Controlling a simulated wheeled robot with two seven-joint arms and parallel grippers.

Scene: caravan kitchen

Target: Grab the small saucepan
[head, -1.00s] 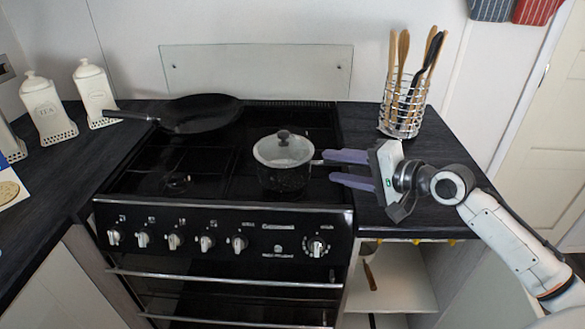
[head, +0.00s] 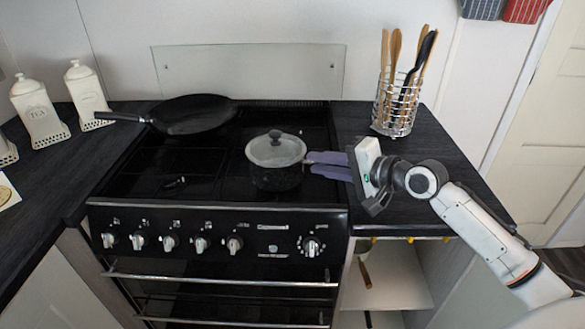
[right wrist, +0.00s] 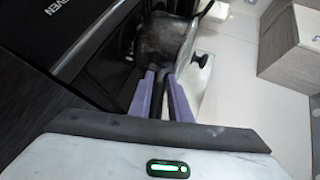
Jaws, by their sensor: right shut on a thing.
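The small saucepan (head: 275,172) is black with a pale lid (head: 276,150) and a dark knob. It sits at the front right of the stove top, its handle toward the right. My right gripper (head: 310,164) reaches in from the right, its purple fingers closed around the handle. In the right wrist view the dark handle (right wrist: 161,88) runs between the two fingers (right wrist: 160,95) to the speckled pan body (right wrist: 165,35). I cannot tell whether the pan is lifted off the stove. My left gripper is not in view.
A black frying pan (head: 193,114) lies at the back left of the stove (head: 205,180). A wire utensil holder (head: 396,105) stands on the right counter (head: 440,140). White canisters (head: 86,92) stand on the left counter. Knobs line the stove front.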

